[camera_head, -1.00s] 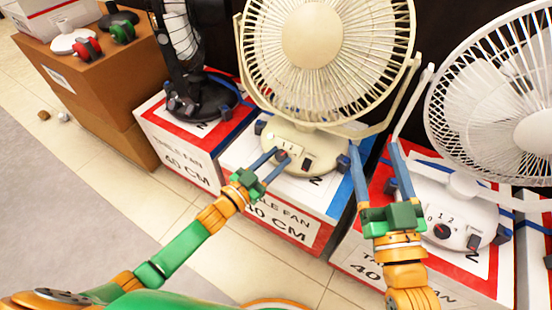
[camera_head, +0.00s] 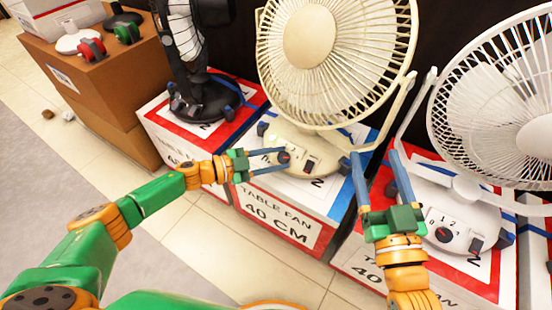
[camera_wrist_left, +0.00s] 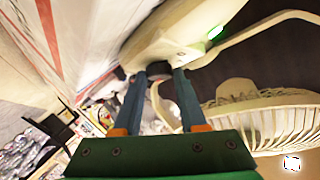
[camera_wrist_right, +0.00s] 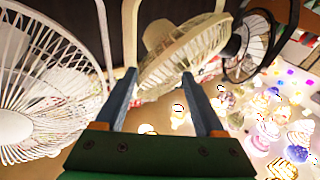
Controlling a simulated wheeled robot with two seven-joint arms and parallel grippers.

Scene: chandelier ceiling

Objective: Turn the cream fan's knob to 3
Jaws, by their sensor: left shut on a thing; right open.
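The cream fan (camera_head: 306,40) stands on its box in the middle of the head view. Its base carries a dark, reddish knob (camera_head: 284,157) on a pale numbered panel. My left gripper (camera_head: 284,159) reaches in from the left, with its blue fingers shut on the knob. In the left wrist view the fingertips (camera_wrist_left: 160,72) close around the dark knob (camera_wrist_left: 159,88) under the base. The digit the knob points to is too small to read. My right gripper (camera_head: 373,156) is open and empty, pointing up between the cream fan and the white fan.
A white fan (camera_head: 500,110) with its own knob stands on a box at the right. A black fan (camera_head: 204,100) stands on a box at the left. Brown cartons (camera_head: 95,85) are further left. Tiled floor (camera_head: 200,255) is clear in front.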

